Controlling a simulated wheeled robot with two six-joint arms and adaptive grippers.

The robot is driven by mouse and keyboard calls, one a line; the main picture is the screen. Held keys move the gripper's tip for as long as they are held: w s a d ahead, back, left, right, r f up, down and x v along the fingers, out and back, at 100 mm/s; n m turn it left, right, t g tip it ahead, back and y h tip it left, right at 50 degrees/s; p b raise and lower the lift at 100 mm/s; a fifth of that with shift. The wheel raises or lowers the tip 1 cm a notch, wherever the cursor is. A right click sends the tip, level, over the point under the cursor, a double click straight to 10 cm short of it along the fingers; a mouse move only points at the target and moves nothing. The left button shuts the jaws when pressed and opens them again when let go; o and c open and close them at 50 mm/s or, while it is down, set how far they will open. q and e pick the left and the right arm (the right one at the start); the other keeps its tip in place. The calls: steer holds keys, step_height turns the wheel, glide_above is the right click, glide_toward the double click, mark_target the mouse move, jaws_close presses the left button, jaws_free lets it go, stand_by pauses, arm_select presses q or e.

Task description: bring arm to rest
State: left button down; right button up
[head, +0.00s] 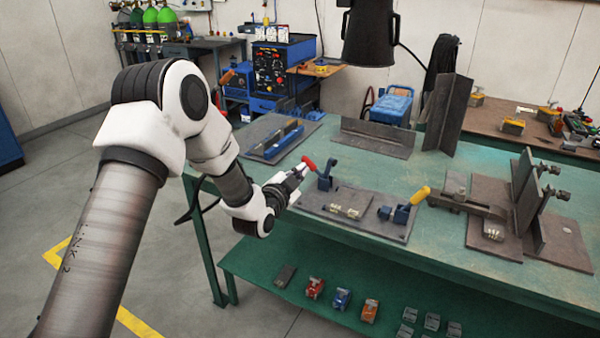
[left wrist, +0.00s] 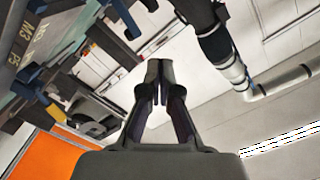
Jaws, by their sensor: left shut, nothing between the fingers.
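My left arm (head: 190,130) reaches in from the left of the head view, over the left end of the green table (head: 440,240). My left gripper (head: 299,170) is shut and empty. Its tips appear close to the red handle of a toggle clamp (head: 325,178); I cannot tell whether they touch. In the left wrist view the two dark fingers (left wrist: 158,75) meet with nothing between them. My right gripper does not show clearly in either view.
A fixture plate (head: 350,228) carries the red-handled clamp and a yellow-handled clamp (head: 404,212). A black hood-like object (head: 369,35) hangs above. Small boxes (head: 342,298) sit on the lower shelf.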

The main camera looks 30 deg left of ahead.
arm_select(q)
steer(key=s+d+f+n+g+p, duration=0.1)
steer(key=s+d+f+g+p, duration=0.3)
steer(key=s+f, duration=0.7)
steer(key=s+d+f+g+p, duration=0.25)
steer(key=s+f+g, duration=0.25)
steer(key=s+f, duration=0.55)
steer(key=s+f+n+g, duration=0.2)
steer(key=s+n+g, duration=0.2)
steer(key=s, duration=0.7)
steer(key=s+f+n+g, duration=0.3)
steer(key=s+n+g, duration=0.1)
steer(key=s, duration=0.8)
steer(key=shift+d+f+g, duration=0.25)
steer(key=shift+d+g, duration=0.05)
steer(key=shift+g, duration=0.1)
